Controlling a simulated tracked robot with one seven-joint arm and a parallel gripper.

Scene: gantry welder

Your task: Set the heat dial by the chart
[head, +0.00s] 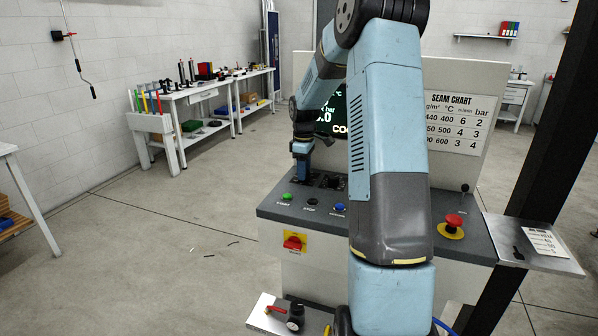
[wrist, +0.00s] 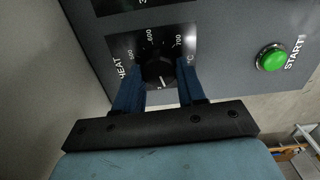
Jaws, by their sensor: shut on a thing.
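The heat dial (wrist: 158,70) is a round black knob on a dark plate marked HEAT, 500, 600, 700 and °C. My gripper (wrist: 160,80) is shut on the knob, with one blue finger on each side. A small white mark shows on the knob's near side in the wrist view; its exact reading is unclear. In the head view my gripper (head: 303,180) reaches down to the console's back left, and the dial is hard to make out. The SEAM CHART (head: 457,122) stands behind the console, its left edge hidden by my arm; its °C column reads 400, 500, 600.
The console (head: 268,209) carries a green START button (wrist: 271,58), blue and black buttons, and a red emergency stop (head: 453,221). A dark display (head: 325,125) is partly covered by my arm. A printed card (head: 545,241) lies on the right side shelf. A dark post stands at right.

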